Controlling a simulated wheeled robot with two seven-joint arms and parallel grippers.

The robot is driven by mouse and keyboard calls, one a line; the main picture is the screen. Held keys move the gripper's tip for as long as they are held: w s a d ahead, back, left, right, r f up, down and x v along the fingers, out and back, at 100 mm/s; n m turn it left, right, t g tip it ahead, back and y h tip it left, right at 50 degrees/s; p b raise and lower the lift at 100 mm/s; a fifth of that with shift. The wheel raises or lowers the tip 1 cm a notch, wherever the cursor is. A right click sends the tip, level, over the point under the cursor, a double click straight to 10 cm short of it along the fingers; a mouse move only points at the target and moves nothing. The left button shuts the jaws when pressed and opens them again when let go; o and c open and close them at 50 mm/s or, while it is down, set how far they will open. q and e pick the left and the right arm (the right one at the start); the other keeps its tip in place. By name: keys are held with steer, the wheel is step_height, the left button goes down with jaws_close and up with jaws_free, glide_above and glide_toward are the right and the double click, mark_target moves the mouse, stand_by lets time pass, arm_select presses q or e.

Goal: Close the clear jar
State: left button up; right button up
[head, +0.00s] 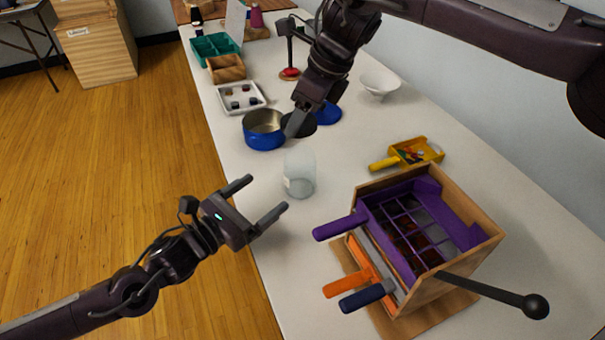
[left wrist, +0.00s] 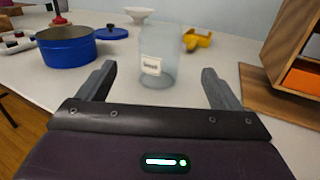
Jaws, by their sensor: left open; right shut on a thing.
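The clear jar (head: 300,175) stands upright on the white table, with no lid seen on it. In the left wrist view the jar (left wrist: 172,65) shows a small white label and stands ahead, between the finger directions. My left gripper (head: 262,196) is open and empty at the table's left edge, its fingers pointing toward the jar and apart from it. My right gripper (head: 294,122) is above and behind the jar, shut on a dark round lid (head: 306,124). Its fingers partly cover the lid. The right gripper is not seen in the left wrist view.
A blue pot (head: 263,132) and its blue lid (head: 329,113) lie behind the jar. A wooden box with a purple grid (head: 478,243) and a long lever stands right of it. A yellow scoop (head: 420,152) and white bowl (head: 380,83) are farther back.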

mark_target(301, 167)
arm_select(q)
steer(key=shift+w+d, duration=0.35)
steer(key=shift+w, duration=0.05)
arm_select(e)
steer(key=shift+w+d, duration=0.1)
steer(key=shift+d, duration=0.05)
arm_select(q)
steer(key=x, duration=1.1)
steer(key=shift+w+d+f, duration=0.1)
steer(key=c, duration=1.5)
arm_select(e)
steer(key=shift+f, duration=2.5)
steer(key=shift+f, duration=0.1)
steer(key=shift+f, duration=0.75)
steer(key=shift+f, duration=0.6)
